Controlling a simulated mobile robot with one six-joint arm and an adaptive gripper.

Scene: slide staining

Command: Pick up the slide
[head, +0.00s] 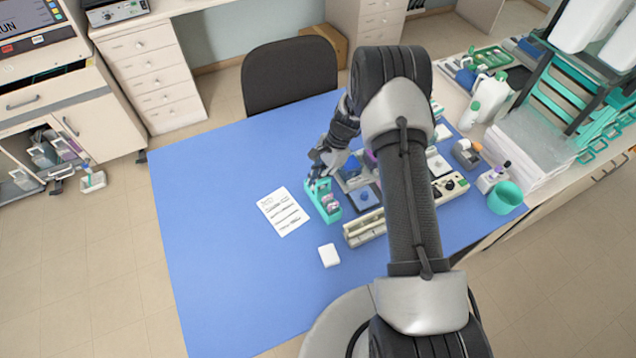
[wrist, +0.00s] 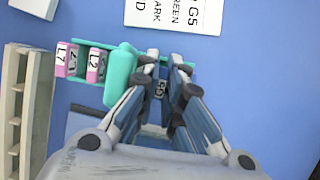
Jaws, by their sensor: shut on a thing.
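A teal rack (head: 323,203) stands on the blue table beside a printed sheet. In the wrist view, the rack (wrist: 122,75) holds two pink-labelled slides, L7 (wrist: 67,60) and L2 (wrist: 97,66). My gripper (wrist: 164,60) is at the right end of the rack, past its rounded upright part, with the fingers close together. A slide with a small greyish label (wrist: 158,89) shows between the fingers, and they are shut on it. The fingers hide most of this slide, and I cannot tell whether it is clear of the rack. In the head view my gripper (head: 316,178) is just above the rack.
The printed sheet (head: 283,211) lies left of the rack. A white block (head: 329,255) and a long cream tray (head: 364,228) are in front. A blue-grey tray (head: 364,197) is close on the right. The table's left side is clear.

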